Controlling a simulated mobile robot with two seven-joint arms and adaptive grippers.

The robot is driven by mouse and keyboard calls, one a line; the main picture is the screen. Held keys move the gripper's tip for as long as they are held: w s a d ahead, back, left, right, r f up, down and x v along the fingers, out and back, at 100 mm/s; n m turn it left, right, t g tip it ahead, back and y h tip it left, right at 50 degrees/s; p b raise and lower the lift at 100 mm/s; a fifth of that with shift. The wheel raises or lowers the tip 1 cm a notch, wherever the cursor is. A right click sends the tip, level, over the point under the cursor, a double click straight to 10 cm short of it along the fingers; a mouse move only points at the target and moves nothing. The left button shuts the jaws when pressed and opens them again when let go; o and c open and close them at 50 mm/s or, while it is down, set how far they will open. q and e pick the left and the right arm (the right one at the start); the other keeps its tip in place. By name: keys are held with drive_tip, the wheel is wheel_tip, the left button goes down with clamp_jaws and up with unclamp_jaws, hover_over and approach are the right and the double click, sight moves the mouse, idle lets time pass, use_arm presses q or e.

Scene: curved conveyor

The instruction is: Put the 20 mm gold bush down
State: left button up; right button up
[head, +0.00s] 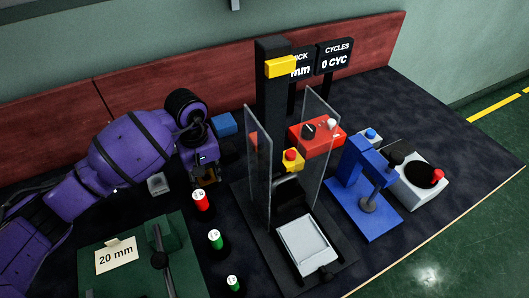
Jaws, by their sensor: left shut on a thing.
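My left gripper (205,178) reaches in on the purple arm from the left and points down over the dark table, just behind the red-topped post. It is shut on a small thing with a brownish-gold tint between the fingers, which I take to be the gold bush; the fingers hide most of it. I cannot tell whether it touches the table. A green block (125,279) with a "20 mm" card (116,254) is at the front left. My right gripper is not in view.
A red-topped post (201,200) and two green-topped ones (215,239) stand close in front of the gripper. A black press with clear side guards (258,190) is to the right. A blue block (224,124) lies behind. A blue fixture (365,200) is further right.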

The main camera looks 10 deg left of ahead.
use_arm(q)
drive_tip(key=shift+f, duration=0.2)
drive_tip(key=o, duration=1.3)
drive_tip(key=shift+r, duration=0.1)
